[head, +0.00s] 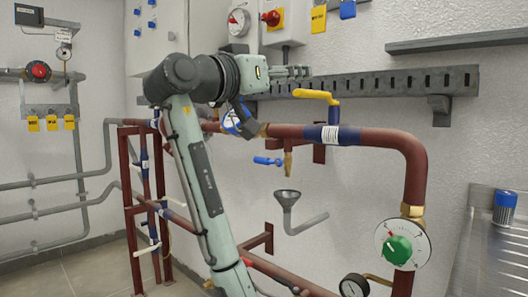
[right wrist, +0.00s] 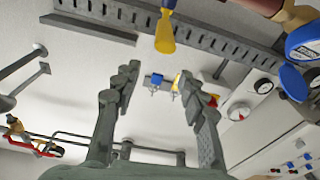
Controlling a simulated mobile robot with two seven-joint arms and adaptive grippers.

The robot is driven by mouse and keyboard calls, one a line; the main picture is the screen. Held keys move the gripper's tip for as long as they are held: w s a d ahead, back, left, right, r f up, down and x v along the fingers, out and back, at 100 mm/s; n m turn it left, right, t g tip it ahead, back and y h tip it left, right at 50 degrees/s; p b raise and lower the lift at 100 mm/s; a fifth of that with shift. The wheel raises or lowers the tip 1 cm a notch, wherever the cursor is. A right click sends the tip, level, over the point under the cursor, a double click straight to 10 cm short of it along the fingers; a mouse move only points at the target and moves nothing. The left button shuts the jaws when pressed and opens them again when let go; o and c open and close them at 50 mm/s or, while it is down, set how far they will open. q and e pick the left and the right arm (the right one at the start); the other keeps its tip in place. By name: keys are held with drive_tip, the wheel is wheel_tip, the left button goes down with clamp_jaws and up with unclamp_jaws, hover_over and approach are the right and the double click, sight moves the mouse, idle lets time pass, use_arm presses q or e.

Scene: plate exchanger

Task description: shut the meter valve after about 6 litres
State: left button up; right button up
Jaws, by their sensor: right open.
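A valve with a yellow lever (head: 316,95) sits on the upper red-brown pipe. Its lever lies roughly along the pipe, pointing left. The blue water meter (head: 231,122) is left of it on the same pipe, partly hidden behind my right arm. Its reading is not legible. My right gripper (head: 300,72) is open and empty, above and slightly left of the lever, apart from it. In the right wrist view the yellow lever (right wrist: 165,32) is beyond the open fingertips (right wrist: 158,74). The meter (right wrist: 308,42) with its raised blue lid is at the right edge. My left gripper is not in view.
A slotted grey rail (head: 385,84) runs along the wall behind my gripper. Below the pipe are a small blue-handled tap (head: 268,161) and a grey funnel (head: 286,196). A green-knobbed dial (head: 398,249) is at right. A switch box (head: 287,22) hangs above.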

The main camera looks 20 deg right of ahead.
sight(312, 91)
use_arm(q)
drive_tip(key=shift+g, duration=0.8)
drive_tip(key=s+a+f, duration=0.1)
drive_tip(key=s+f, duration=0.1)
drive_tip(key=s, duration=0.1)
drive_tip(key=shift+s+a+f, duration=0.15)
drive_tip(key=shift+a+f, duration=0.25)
use_arm(e)
drive_tip(key=shift+m+g+y, duration=0.4)
drive_tip(key=shift+m+y, duration=0.1)
drive_tip(key=shift+y, duration=0.1)
drive_tip(key=w+d, duration=0.1)
drive_tip(key=d, duration=0.1)
drive_tip(key=w+d+f, duration=0.1)
drive_tip(key=d, duration=0.2)
drive_tip(key=w+d+f, duration=0.1)
drive_tip(key=d, duration=0.1)
drive_tip(key=shift+d+f, duration=0.1)
drive_tip(key=shift+d, duration=0.15)
drive_tip(key=shift+c, duration=0.6)
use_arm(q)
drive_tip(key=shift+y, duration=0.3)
use_arm(e)
clamp_jaws()
